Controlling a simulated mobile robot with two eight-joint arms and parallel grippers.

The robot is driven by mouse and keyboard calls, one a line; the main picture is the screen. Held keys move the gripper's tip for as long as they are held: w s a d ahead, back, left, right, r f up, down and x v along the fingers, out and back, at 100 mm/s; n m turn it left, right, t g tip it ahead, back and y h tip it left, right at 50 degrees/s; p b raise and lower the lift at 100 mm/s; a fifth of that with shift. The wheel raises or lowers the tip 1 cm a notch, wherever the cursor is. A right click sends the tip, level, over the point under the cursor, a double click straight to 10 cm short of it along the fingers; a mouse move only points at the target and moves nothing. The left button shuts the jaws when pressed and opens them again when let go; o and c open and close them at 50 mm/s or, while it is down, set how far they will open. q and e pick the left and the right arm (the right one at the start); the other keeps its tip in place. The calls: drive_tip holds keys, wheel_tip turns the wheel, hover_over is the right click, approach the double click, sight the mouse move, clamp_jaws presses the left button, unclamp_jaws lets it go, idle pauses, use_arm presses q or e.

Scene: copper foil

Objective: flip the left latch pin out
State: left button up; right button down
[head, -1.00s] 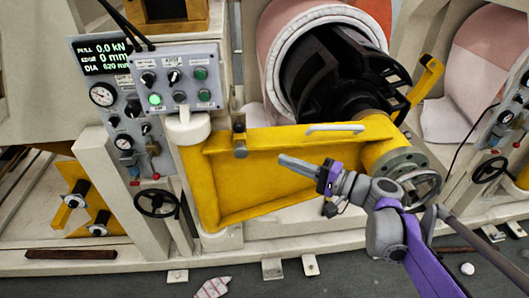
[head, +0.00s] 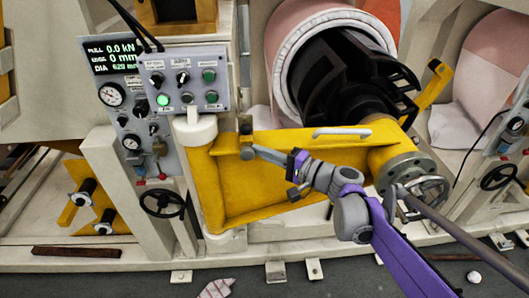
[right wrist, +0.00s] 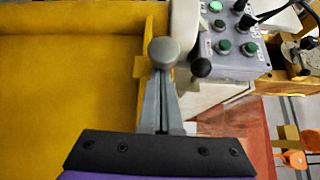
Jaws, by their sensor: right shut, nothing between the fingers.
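The yellow arm also shows there at left (right wrist: 70,75). My left gripper is out of view.
A control box (head: 186,80) with buttons and knobs stands just above and left of the fitting. A black ball knob (right wrist: 201,67) is close to the right of the fingers. A handrail (head: 342,132) and a flange with handwheel (head: 410,172) lie to the right.

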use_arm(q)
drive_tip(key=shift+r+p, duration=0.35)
use_arm(e)
drive_tip(key=s, duration=0.3)
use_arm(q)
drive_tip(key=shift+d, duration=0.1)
